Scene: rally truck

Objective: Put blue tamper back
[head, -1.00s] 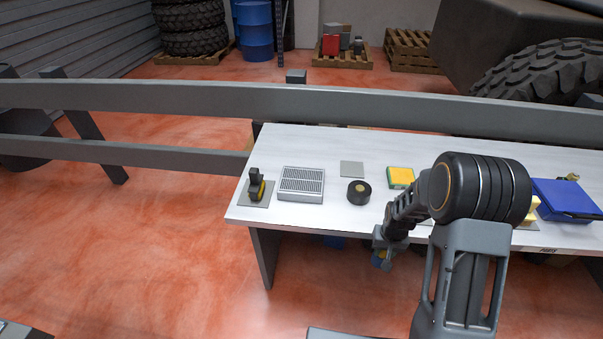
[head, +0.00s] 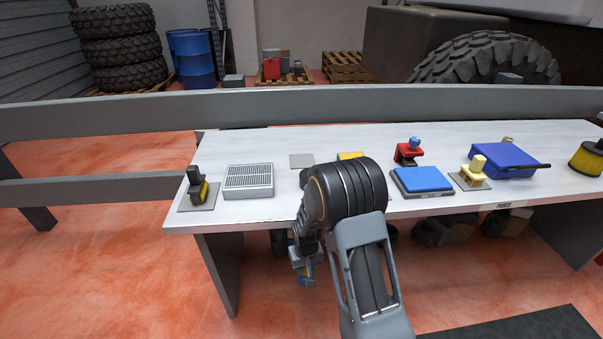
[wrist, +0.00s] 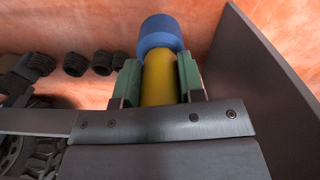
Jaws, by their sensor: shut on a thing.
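My gripper (wrist: 158,85) is shut on the blue tamper (wrist: 160,35), which shows a yellow cylindrical body between the green jaw pads and a wider blue end beyond them. In the head view my gripper (head: 305,262) hangs low in front of the table's front edge, below the tabletop. My arm covers part of the tabletop to the right of this pad.
A grey rail (head: 100,112) runs behind.

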